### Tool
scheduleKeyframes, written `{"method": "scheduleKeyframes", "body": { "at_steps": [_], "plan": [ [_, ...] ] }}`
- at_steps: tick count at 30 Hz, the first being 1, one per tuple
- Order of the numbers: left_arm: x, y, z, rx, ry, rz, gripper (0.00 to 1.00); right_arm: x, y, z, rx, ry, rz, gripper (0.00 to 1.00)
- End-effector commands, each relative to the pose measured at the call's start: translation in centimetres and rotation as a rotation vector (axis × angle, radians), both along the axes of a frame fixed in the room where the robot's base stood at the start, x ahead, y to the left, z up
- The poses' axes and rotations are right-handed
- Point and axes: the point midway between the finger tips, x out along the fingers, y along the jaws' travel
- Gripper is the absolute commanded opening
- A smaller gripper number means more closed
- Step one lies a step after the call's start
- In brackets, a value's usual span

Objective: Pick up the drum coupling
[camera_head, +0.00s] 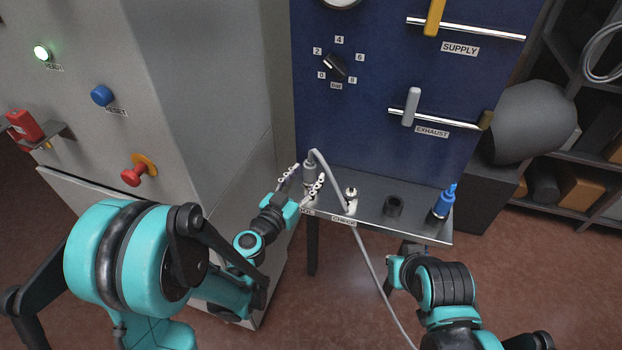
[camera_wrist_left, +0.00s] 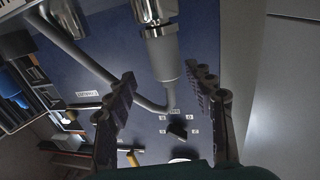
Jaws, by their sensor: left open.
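The drum coupling (camera_head: 309,171) is a grey and silver hose end standing upright on the left of the small shelf, with a grey hose looping from its top. In the left wrist view the metal coupling (camera_wrist_left: 160,45) and its grey hose appear between the two fingers. My left gripper (camera_head: 305,182) is open, its fingers on either side of the coupling; contact cannot be told. My right gripper (camera_head: 402,262) is below the shelf's front edge, apart from the coupling; its fingers are mostly hidden.
The shelf (camera_head: 421,223) also carries a metal fitting (camera_head: 351,196), a black ring (camera_head: 394,206) and a blue-topped connector (camera_head: 443,204). A blue panel (camera_head: 375,140) rises behind. A grey cabinet (camera_head: 215,100) stands close on the left. The grey hose (camera_head: 371,272) hangs over the shelf's front.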

Motion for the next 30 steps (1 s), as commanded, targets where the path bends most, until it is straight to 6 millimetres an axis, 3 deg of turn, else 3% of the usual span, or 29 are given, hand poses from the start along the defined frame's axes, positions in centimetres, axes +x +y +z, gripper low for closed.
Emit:
{"method": "scheduleKeyframes", "body": {
  "at_steps": [11, 21, 30],
  "plan": [
    [2.8, -1.0, -0.6, -0.006, -0.023, 0.019, 0.54, 0.0, 0.0, 0.7, 0.0, 0.0, 0.0, 0.0],
    [7.1, -2.7, -0.7, -0.007, -0.022, 0.018, 0.54, 0.0, 0.0, -0.5, 0.0, 0.0, 0.0, 0.0],
    [7.5, -2.9, -0.6, -0.007, -0.022, 0.018, 0.51, 0.0, 0.0, -0.5, 0.0, 0.0, 0.0, 0.0]
  ]
}}
